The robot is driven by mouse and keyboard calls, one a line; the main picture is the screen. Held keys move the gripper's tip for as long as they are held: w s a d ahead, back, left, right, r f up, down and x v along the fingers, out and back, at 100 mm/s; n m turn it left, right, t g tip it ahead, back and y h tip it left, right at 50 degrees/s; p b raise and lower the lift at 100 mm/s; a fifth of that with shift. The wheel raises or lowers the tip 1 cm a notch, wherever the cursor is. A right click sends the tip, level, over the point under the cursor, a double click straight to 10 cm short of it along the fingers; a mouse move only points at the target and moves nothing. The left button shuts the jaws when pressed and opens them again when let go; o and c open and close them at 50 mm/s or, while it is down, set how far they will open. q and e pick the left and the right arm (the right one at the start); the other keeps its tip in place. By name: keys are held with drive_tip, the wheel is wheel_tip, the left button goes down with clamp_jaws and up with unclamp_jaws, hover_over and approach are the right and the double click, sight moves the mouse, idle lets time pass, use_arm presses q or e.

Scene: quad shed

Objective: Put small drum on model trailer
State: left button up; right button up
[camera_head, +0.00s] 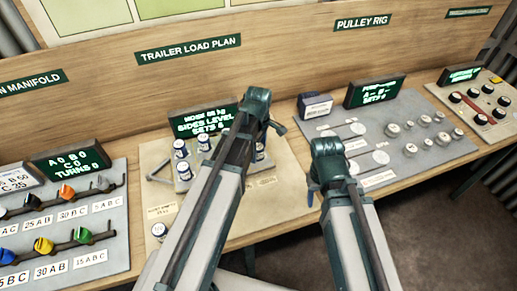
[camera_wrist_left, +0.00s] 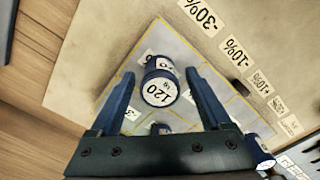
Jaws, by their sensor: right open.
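In the left wrist view, a small blue drum (camera_wrist_left: 158,88) with a white lid marked 120 stands between the fingers of my left gripper (camera_wrist_left: 159,74). The fingers are spread, with a gap visible beside the drum. Beneath it is a pale deck with yellow grid lines (camera_wrist_left: 190,48), which looks like the model trailer. More blue drums show lower in that view. In the head view, my left arm and gripper (camera_head: 262,112) cover much of the trailer load plan station. Several blue-and-white drums (camera_head: 181,148) stand there. My right gripper (camera_head: 322,180) is open and empty, in front of the pulley rig.
A lit display (camera_head: 203,121) stands behind the drums. The manifold panel (camera_head: 75,225) with coloured valves is at left, the pulley rig board (camera_head: 410,150) with round weights at right. Percent labels (camera_wrist_left: 233,51) line the board.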

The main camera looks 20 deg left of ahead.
sight(258, 146)
use_arm(q)
drive_tip(key=shift+r, duration=0.15)
use_arm(e)
drive_tip(key=shift+r, duration=0.1)
use_arm(q)
wheel_tip(258, 146, up, 12)
drive_tip(key=p, duration=1.2)
drive_tip(key=s+d+m, duration=0.5)
drive_tip(key=s+m, duration=0.2)
drive_tip(key=m, duration=0.2)
drive_tip(key=s+d+m+y, duration=0.1)
drive_tip(key=s+d+m, duration=0.4)
drive_tip(key=m, duration=0.5)
drive_tip(key=shift+s+d+m, duration=0.25)
drive_tip(key=shift+s+m, duration=0.05)
drive_tip(key=shift+s, duration=0.85)
use_arm(e)
wheel_tip(258, 146, up, 12)
use_arm(q)
wheel_tip(258, 146, down, 6)
drive_tip(key=b, duration=0.5)
drive_tip(key=shift+r, duration=0.2)
use_arm(e)
wheel_tip(258, 146, down, 6)
drive_tip(key=shift+r, duration=0.15)
